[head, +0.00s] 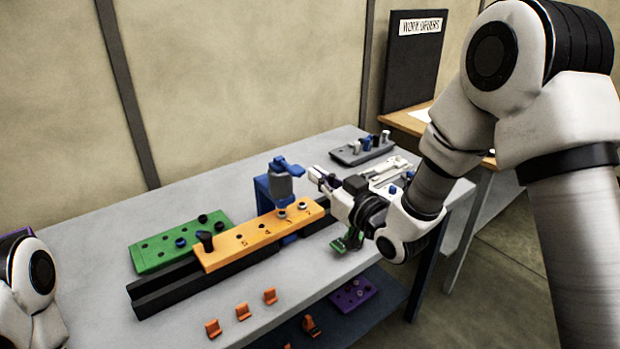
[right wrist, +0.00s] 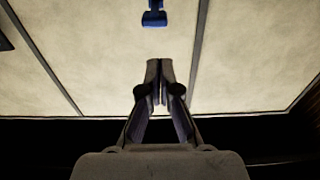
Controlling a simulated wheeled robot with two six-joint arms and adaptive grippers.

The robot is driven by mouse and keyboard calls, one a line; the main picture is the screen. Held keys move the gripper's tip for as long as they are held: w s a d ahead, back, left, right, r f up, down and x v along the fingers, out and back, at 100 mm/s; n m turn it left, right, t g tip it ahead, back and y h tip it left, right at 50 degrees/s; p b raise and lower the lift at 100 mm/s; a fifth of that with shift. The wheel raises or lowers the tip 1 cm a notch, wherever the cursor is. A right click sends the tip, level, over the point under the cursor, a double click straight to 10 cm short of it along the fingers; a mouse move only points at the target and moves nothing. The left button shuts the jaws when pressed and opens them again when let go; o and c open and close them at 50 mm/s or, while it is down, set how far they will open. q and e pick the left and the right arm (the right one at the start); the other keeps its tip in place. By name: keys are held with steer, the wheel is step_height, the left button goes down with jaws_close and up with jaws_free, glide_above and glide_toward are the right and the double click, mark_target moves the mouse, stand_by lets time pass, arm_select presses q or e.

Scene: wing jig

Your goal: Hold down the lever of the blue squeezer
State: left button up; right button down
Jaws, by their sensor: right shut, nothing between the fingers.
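The blue squeezer (head: 265,192) stands on the table behind the orange plate, with a grey body at its top. Its blue lever (head: 288,166) sticks out at the top toward the right. My right gripper (head: 315,174) is shut and empty, just right of the lever and apart from it. In the right wrist view the lever (right wrist: 153,17) shows at the top, beyond the closed fingertips (right wrist: 160,64). My left gripper is not in view; only a part of my left arm shows at the left edge.
An orange plate (head: 232,248) lies on a black rail (head: 160,296). A green plate (head: 160,254) lies behind it. Several orange clips (head: 242,312) are along the front edge. A grey block (head: 350,157) with pegs stands at the back right. A purple plate (head: 352,294) is lower down.

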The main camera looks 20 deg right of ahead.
steer(key=f+b+v, duration=0.1)
steer(key=v, duration=0.5)
steer(key=s+f+m+g+h, duration=0.1)
steer(key=s+f+g, duration=0.35)
steer(key=f, duration=1.05)
steer(key=s+f+g+h, duration=0.1)
steer(key=s+f+g, duration=0.35)
steer(key=f, duration=1.05)
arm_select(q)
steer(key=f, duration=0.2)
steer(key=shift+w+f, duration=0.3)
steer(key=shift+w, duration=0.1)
arm_select(e)
steer(key=s+d+f+m+g+h, duration=0.1)
steer(key=s+f+g, duration=0.3)
steer(key=s, duration=0.6)
steer(key=s+d+f+m+g+h, duration=0.2)
steer(key=s+f+g+h, duration=0.1)
steer(key=s+f, duration=0.5)
steer(key=s+g, duration=0.1)
steer(key=s, duration=0.1)
steer(key=shift+s+d+f, duration=0.25)
steer(key=shift+s+f, duration=0.05)
